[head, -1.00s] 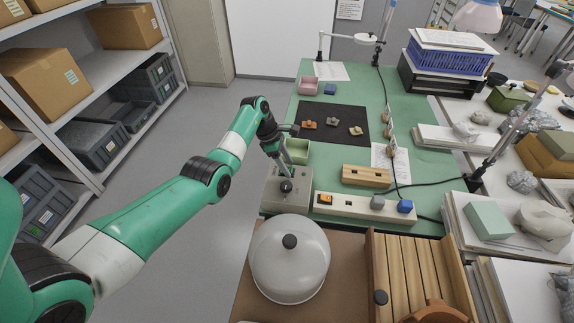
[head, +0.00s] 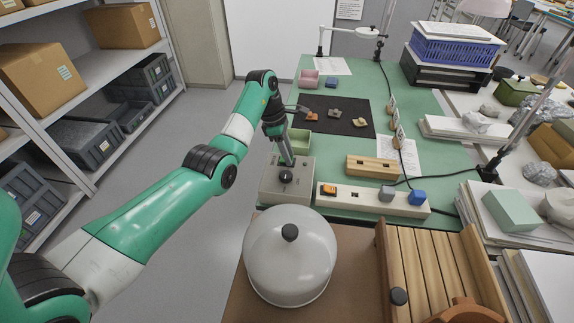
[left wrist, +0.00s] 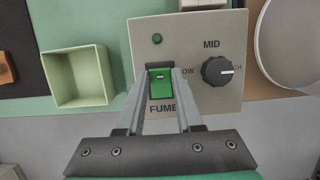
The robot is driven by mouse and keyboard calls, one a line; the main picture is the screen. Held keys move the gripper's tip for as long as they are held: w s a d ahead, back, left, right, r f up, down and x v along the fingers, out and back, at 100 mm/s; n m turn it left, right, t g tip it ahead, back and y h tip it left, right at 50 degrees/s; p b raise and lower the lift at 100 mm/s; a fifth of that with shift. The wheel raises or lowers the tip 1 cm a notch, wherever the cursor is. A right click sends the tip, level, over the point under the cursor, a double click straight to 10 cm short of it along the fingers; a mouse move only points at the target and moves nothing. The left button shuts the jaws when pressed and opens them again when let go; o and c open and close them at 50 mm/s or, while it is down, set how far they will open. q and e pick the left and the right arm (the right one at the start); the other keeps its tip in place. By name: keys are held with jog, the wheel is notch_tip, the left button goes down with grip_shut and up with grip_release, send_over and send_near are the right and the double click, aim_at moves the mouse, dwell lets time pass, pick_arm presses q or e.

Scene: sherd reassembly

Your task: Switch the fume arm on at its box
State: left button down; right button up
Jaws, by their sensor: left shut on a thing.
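The grey fume box (head: 272,190) stands at the near left corner of the green bench mat in the head view. In the left wrist view its face (left wrist: 215,35) carries a green rocker switch (left wrist: 160,88) above the word FUME, a small green lamp (left wrist: 157,38) and a black knob (left wrist: 217,71). The knob's white mark points towards the right, between MID and the partly hidden label there. My left gripper (head: 289,160) reaches down to the box. Its fingers (left wrist: 162,76) are shut on the green switch, one on each side. My right gripper is in neither view.
A pale green open tray (head: 298,140) stands just behind the box. A power strip (head: 372,204) with an orange switch lies to its right. A grey dome lid (head: 290,262) is close in front. Sherds lie on a black mat (head: 345,125) farther back.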

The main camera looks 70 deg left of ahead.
pick_arm(q)
jog(key=shift+f, duration=0.2)
jog(key=shift+r, duration=0.15)
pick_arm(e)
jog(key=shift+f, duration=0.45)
pick_arm(q)
jog(key=c, duration=0.6)
grip_release()
jog(key=shift+o, duration=0.2)
